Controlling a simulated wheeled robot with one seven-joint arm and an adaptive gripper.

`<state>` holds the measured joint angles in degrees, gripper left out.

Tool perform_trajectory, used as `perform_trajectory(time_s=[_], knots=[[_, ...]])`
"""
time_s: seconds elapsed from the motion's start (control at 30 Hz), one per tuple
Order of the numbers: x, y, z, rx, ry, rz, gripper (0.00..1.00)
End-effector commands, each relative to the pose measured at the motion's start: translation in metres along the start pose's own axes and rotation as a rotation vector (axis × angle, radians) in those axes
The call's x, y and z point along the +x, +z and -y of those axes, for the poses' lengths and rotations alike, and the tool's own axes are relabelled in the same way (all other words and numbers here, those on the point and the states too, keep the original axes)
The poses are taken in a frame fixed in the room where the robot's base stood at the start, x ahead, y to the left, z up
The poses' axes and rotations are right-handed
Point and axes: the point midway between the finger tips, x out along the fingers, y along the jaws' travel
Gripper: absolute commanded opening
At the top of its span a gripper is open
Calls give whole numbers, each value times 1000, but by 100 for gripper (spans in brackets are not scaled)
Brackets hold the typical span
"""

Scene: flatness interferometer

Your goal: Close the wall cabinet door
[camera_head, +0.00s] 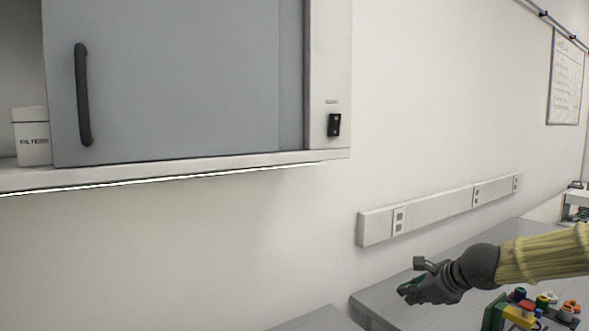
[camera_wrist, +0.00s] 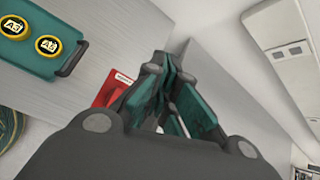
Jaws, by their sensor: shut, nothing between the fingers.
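The wall cabinet (camera_head: 331,75) hangs on the wall at the upper left of the head view. Its blue-grey door (camera_head: 180,85) appears to be a sliding panel and covers the middle and right of the front. A dark vertical handle (camera_head: 83,95) is near the door's left edge. The cabinet is open at the left, where a white container (camera_head: 32,137) stands inside. My gripper (camera_head: 408,290) is low on the right, over the grey bench, well apart from the door. In the wrist view its fingers (camera_wrist: 168,65) are closed together and hold nothing.
A grey bench (camera_head: 455,262) runs below an outlet strip (camera_head: 440,212). A rack of coloured items (camera_head: 535,310) stands by my arm. The wrist view shows a green case (camera_wrist: 40,45) and a red object (camera_wrist: 112,88). The space below the cabinet is clear.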

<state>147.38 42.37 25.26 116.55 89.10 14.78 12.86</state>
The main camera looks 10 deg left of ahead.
Motion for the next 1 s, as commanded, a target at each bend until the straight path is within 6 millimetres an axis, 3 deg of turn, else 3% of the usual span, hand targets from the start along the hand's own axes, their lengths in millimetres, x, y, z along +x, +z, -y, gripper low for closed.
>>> perform_trajectory(time_s=[0.03,0.3,0.6,0.8,1.0], knots=[[-8,23,4,-54,-21,43,0],[-64,140,10,-361,-136,262,0],[-147,259,-11,-711,-266,487,0],[-210,323,-37,-946,-358,613,0],[-259,362,-62,-1123,-431,692,0]])
